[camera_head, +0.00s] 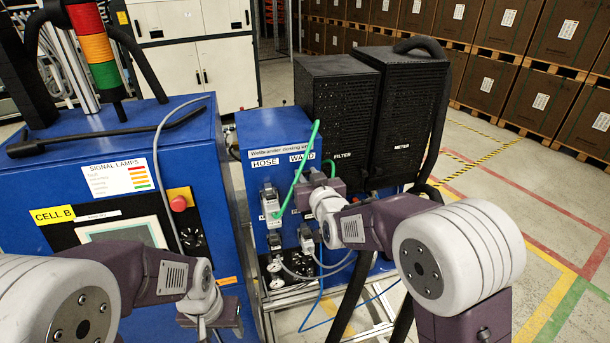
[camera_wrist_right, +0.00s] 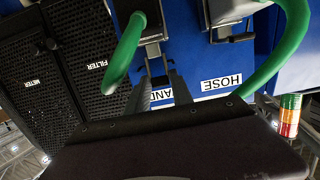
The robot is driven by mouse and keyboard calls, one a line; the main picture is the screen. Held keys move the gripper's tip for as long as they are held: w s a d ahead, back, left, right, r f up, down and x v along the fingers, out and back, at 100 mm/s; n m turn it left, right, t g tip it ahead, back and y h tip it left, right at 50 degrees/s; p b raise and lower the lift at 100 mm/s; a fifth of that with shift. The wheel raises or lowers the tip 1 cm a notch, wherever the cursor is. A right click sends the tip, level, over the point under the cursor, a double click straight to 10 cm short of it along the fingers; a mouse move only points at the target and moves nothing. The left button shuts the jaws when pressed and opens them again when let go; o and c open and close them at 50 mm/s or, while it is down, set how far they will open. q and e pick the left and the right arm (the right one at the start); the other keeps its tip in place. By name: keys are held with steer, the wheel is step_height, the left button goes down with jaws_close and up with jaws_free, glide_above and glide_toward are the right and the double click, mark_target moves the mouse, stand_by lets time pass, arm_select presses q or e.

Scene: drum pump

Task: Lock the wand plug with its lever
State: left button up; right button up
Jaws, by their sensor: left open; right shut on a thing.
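The wand plug (camera_wrist_right: 152,22), a grey housing on the blue dosing unit, shows at the top of the upside-down right wrist view. A thick green hose (camera_wrist_right: 122,62) hangs beside it. My right gripper (camera_wrist_right: 158,82) is shut on the plug's grey lever (camera_wrist_right: 156,66), below the housing in that picture. In the head view my right gripper (camera_head: 318,188) is at the unit's front under the WAND label (camera_head: 300,156) and hides most of the plug. Whether the lever is latched cannot be told. My left gripper (camera_head: 212,318) is open, low at left, away from the unit.
The hose plug (camera_head: 270,204) with its own lever (camera_wrist_right: 236,38) sits beside the wand plug. Black filter and meter housings (camera_head: 338,120) stand behind. The blue Cell B cabinet (camera_head: 110,170) is at left.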

steer(key=shift+s+f+t+b, duration=0.25)
steer(key=shift+t+b, duration=0.45)
steer(key=shift+b, duration=1.85)
steer(key=shift+d, duration=0.1)
steer(key=shift+r, duration=0.1)
steer(key=f+t+b, duration=0.1)
steer(key=b, duration=0.3)
steer(key=shift+s+y, duration=0.15)
steer(key=shift+y, duration=0.15)
steer(key=shift+s+b, duration=0.15)
steer(key=shift+b, duration=0.75)
steer(key=shift+t, duration=0.3)
steer(key=o, duration=1)
steer(key=shift+s+d+r, duration=0.1)
steer(key=shift+c, duration=0.2)
